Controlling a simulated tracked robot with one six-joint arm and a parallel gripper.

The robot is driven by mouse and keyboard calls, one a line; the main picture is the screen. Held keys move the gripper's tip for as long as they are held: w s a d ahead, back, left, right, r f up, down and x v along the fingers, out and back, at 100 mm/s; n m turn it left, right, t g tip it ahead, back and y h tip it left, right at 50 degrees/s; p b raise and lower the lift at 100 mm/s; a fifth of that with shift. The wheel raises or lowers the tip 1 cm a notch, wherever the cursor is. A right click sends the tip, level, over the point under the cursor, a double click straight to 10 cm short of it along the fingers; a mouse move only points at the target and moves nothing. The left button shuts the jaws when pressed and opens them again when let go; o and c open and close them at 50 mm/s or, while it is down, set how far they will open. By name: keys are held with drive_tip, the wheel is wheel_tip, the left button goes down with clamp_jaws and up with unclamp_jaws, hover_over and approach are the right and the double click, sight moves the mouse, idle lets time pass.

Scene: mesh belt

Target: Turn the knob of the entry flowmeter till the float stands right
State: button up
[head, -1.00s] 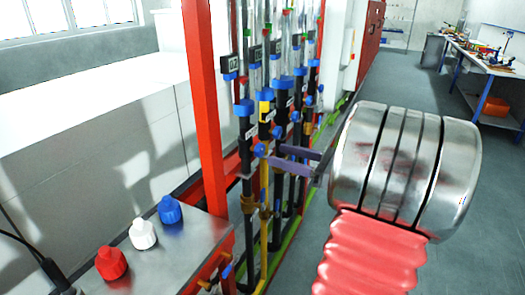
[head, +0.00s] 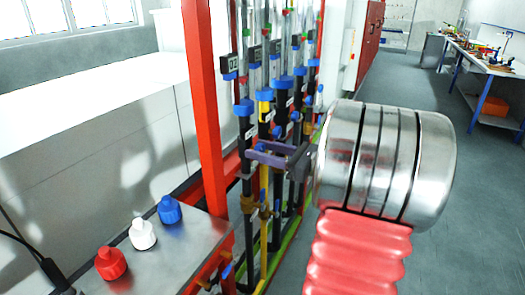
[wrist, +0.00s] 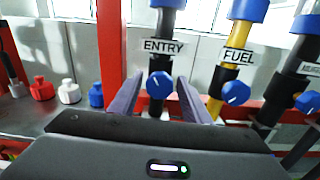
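The entry flowmeter, labelled ENTRY (wrist: 163,46), has a blue knob (wrist: 160,85) with a white mark on its front. In the wrist view the knob shows between the two purple fingers of my gripper (wrist: 160,82), with a gap on each side. The fingers are apart and nothing is gripped. In the head view my gripper (head: 252,149) reaches left to the row of flowmeters, its fingers at the front of the entry flowmeter (head: 246,126). The entry float cannot be made out clearly in either view.
The FUEL flowmeter with its blue knob (wrist: 236,93) stands close to the right of the entry one. A red post (head: 204,100) stands to the left. Red, white and blue (head: 169,210) capped bottles stand on a metal bench (head: 185,250). Open floor lies at right.

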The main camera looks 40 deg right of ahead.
drive_tip(key=c, duration=0.8)
drive_tip(key=shift+c, duration=0.2)
drive_tip(key=shift+n, duration=0.4)
drive_tip(key=n, duration=0.3)
drive_tip(key=shift+n, duration=0.3)
drive_tip(key=n, duration=0.4)
drive_tip(key=shift+a, duration=0.1)
drive_tip(key=n, duration=0.6)
drive_tip(key=shift+a+f+n, duration=0.1)
drive_tip(key=shift+f+n, duration=0.05)
drive_tip(key=shift+n, duration=0.25)
drive_tip(key=n, duration=0.5)
drive_tip(key=shift+f, duration=0.2)
